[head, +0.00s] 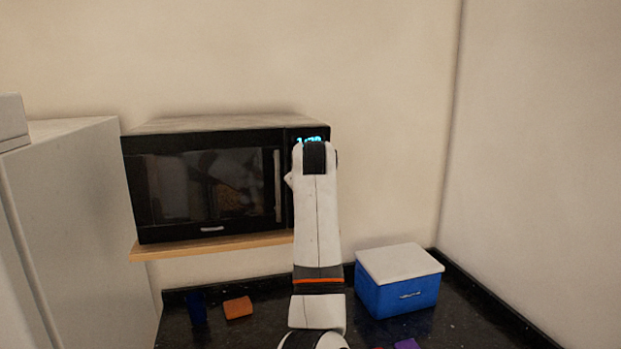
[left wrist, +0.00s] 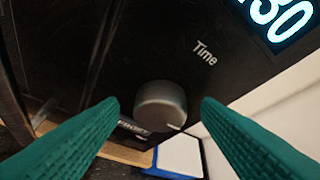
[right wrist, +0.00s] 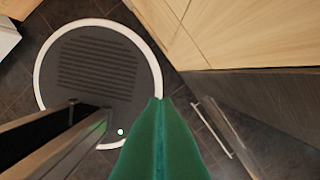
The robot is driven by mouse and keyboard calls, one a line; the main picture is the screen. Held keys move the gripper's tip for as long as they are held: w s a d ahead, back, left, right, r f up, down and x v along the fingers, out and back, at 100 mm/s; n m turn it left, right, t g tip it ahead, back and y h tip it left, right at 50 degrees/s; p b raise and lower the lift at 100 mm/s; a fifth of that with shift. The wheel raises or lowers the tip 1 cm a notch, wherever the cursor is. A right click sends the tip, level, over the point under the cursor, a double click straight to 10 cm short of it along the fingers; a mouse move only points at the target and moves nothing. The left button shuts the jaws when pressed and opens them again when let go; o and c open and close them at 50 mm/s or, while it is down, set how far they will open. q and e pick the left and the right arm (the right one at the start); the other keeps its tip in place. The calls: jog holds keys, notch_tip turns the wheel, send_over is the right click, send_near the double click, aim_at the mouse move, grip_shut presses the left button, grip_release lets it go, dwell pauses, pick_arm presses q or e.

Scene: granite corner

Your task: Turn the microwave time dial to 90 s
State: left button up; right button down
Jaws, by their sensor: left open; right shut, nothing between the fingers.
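The black microwave (head: 205,185) stands on a wooden shelf. Its grey round time dial (left wrist: 160,98) shows in the left wrist view below the word "Time", with a white mark near its lower right edge. The lit display (left wrist: 280,18) shows "30" at its visible end; its start is cut off there and blurred in the head view. My left gripper (left wrist: 160,108) is open, with one green finger on each side of the dial and visible gaps to it. In the head view my left arm hides the dial. My right gripper (right wrist: 158,102) is shut and empty, away from the microwave.
A blue box with a white lid (head: 397,295) stands on the dark counter at the right. An orange block (head: 238,307) and a blue item (head: 197,308) lie below the wooden shelf (head: 170,250). A purple item (head: 407,344) is at the bottom edge.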

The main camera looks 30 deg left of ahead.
pick_arm(q)
jog(key=b+v, duration=0.5)
jog(key=v, duration=0.7)
